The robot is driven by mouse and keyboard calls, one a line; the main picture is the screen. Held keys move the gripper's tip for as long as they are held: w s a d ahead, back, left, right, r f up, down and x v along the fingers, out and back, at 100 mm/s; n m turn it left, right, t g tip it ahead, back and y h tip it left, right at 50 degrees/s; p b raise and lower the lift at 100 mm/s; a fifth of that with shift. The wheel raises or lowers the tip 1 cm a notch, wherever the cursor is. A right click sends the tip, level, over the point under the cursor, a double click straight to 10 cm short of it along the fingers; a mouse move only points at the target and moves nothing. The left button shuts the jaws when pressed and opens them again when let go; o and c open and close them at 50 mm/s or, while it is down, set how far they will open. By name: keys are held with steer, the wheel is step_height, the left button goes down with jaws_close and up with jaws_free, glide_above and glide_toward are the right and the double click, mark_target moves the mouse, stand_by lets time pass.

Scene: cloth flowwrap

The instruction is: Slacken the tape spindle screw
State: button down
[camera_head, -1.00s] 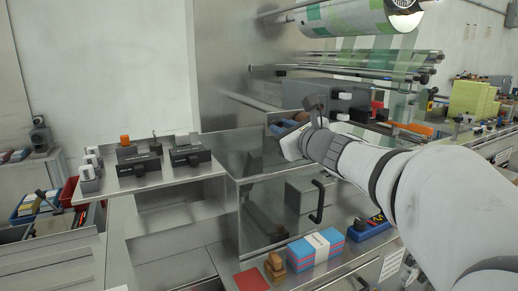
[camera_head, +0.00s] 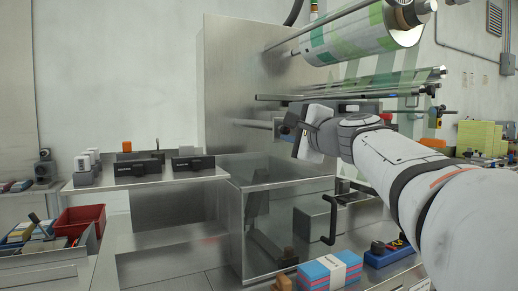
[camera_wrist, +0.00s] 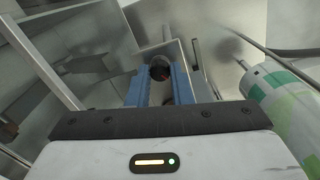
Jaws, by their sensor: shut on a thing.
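A dark round knob (camera_wrist: 159,72) sits between the tips of my gripper's blue fingers (camera_wrist: 160,76) in the wrist view. My gripper is shut on it. Whether it is the tape spindle screw I cannot tell for sure. In the head view my gripper (camera_head: 282,126) is beside the steel machine wall, under the film rollers. My white wrist hides most of the fingers and the knob there. A film roll with green patches (camera_head: 345,38) is above, and it also shows at the right of the wrist view (camera_wrist: 285,105).
A clear-sided box with a black handle (camera_head: 329,220) is below my gripper. Steel rods (camera_head: 350,86) run above it. A steel shelf (camera_head: 140,182) with black blocks is at the left. A red bin (camera_head: 80,222) and a red-blue stack (camera_head: 330,270) are lower down.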

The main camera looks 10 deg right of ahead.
steer(key=n+b, duration=0.6)
steer(key=n, duration=0.1)
steer(key=n+b, duration=0.3)
steer(key=shift+f+n, duration=0.35)
steer(key=shift+n, duration=0.05)
steer(key=shift+r+b, duration=0.1)
steer(key=shift+b, duration=0.25)
steer(key=c, duration=1.3)
jaws_free()
steer(key=shift+r, duration=0.1)
steer(key=shift+s+r, duration=0.1)
steer(key=shift+s, duration=0.05)
